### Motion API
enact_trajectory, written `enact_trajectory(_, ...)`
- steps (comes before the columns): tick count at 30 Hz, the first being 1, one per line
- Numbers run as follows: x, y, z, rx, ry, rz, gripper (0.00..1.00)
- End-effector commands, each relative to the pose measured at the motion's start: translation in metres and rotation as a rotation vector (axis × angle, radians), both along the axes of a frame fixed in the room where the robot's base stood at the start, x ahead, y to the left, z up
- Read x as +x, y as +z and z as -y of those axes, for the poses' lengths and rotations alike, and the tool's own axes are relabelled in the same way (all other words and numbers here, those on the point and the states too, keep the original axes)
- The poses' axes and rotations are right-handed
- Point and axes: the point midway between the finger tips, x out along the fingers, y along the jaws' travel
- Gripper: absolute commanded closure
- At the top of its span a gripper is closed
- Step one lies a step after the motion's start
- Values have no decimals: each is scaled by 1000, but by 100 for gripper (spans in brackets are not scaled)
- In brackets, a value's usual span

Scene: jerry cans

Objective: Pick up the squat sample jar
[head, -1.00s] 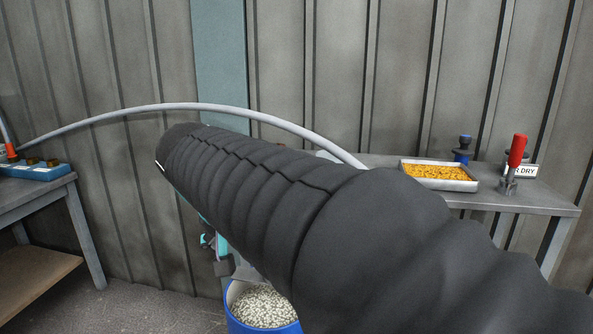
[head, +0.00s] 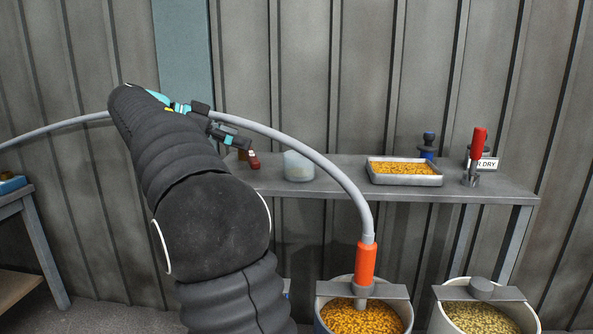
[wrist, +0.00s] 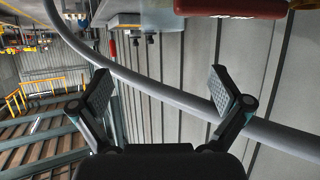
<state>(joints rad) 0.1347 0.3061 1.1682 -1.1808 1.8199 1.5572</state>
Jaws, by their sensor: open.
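A squat, pale, translucent jar (head: 298,166) stands upright on the grey shelf (head: 325,186) in the head view, left of the metal tray. It looks like the sample jar. My gripper (head: 238,144) is left of the jar in this view and apart from it, beside the grey hose. In the wrist view my gripper (wrist: 163,92) is open, with nothing between its fingers.
The grey hose (head: 322,164) arches in front of the shelf into a drum of orange pellets (head: 362,318). A small red item (head: 253,160) stands left of the jar. A tray of orange grains (head: 403,167) and a red-handled tool (head: 477,155) stand to the right.

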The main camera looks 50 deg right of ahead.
Motion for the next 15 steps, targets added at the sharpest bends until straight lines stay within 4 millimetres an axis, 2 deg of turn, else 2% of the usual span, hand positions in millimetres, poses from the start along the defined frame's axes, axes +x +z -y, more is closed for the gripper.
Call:
enact_trajectory(5, -5, -5, 16, -16, -20, 9, 0)
enact_trajectory(15, -24, -27, 65, -13, -16, 9, 0)
